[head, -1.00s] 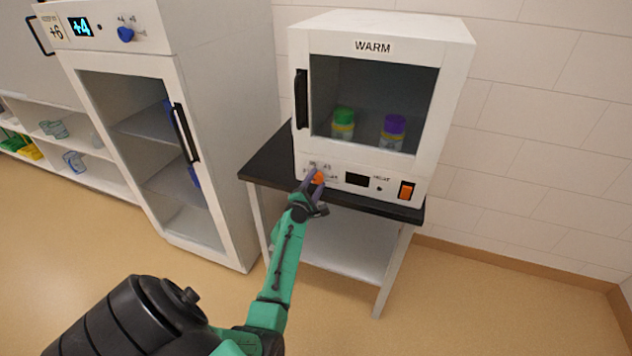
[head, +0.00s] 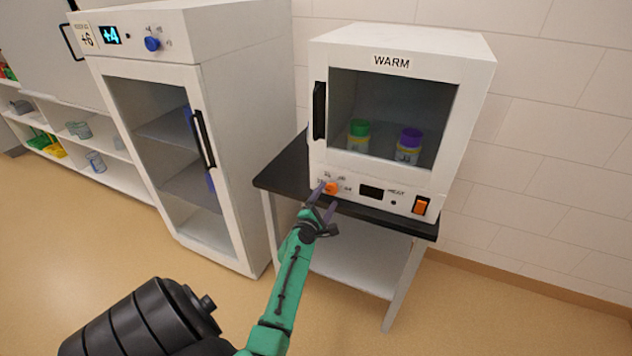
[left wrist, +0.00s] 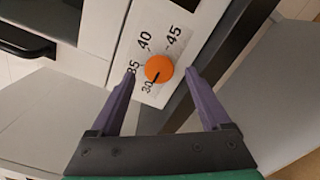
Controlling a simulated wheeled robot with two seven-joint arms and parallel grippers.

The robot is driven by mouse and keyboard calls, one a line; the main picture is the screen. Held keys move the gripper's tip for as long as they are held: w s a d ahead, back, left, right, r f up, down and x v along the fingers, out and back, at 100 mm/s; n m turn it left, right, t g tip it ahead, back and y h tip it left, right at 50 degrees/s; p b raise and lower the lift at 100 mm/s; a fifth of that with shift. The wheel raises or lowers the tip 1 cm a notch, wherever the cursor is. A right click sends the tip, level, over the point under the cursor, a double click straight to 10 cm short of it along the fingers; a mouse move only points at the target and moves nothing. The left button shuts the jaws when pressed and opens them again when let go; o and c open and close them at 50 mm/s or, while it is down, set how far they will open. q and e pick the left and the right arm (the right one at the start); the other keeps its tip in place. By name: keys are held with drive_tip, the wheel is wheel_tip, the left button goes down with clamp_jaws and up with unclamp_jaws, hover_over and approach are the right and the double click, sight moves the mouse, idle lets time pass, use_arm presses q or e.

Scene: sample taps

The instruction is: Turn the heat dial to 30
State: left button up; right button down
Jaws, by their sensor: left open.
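The orange heat dial (head: 331,188) sits low on the front of the white WARM cabinet (head: 476,75). In the left wrist view the dial (left wrist: 158,68) is ringed by the numbers 30, 35, 40 and 45. Its dark pointer mark points down and left, at the 30. My left gripper (head: 325,207) is open just in front of and below the dial. In the left wrist view its two purple fingers (left wrist: 160,84) stand apart on either side of the dial, and appear clear of it. My right gripper is not in view.
The cabinet stands on a black-topped table (head: 282,172), its display (head: 371,192) dark, with an orange switch (head: 420,206) at right. Behind its glass stand a green-capped jar (head: 358,135) and a purple-capped jar (head: 409,146). A fridge (head: 240,100) with a blue dial stands left.

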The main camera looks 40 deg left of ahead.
use_arm(q)
drive_tip(key=v, duration=1.1)
drive_tip(key=shift+s+d+b, duration=0.2)
drive_tip(key=shift+s+b, duration=0.15)
drive_tip(key=shift+b, duration=0.1)
drive_tip(key=shift+f, duration=0.1)
drive_tip(key=s+d+f+m+g+h, duration=0.2)
drive_tip(key=d+f+m, duration=0.2)
drive_tip(key=f, duration=0.5)
drive_tip(key=s+d+f+m+g+h, duration=0.2)
drive_tip(key=d+f+m, duration=0.25)
drive_tip(key=f, duration=0.45)
drive_tip(key=s+d+f+m+g+h, duration=0.25)
drive_tip(key=d+f+m, duration=0.2)
drive_tip(key=f, duration=0.45)
drive_tip(key=s+d+f+m+g, duration=0.2)
drive_tip(key=s+f+m+g, duration=0.3)
drive_tip(key=s+f+m, duration=0.4)
drive_tip(key=s+a+f+m+g, duration=0.1)
drive_tip(key=s+f+m+g, duration=0.1)
drive_tip(key=s, duration=0.6)
drive_tip(key=s+a+f+m+g, duration=0.1)
drive_tip(key=s+f+m+g, duration=0.1)
drive_tip(key=s+f+m, duration=0.3)
drive_tip(key=s+m, duration=0.1)
drive_tip(key=s, duration=0.3)
drive_tip(key=shift+s+m+y, duration=0.2)
drive_tip(key=shift+m+y, duration=0.1)
drive_tip(key=shift+y, duration=0.05)
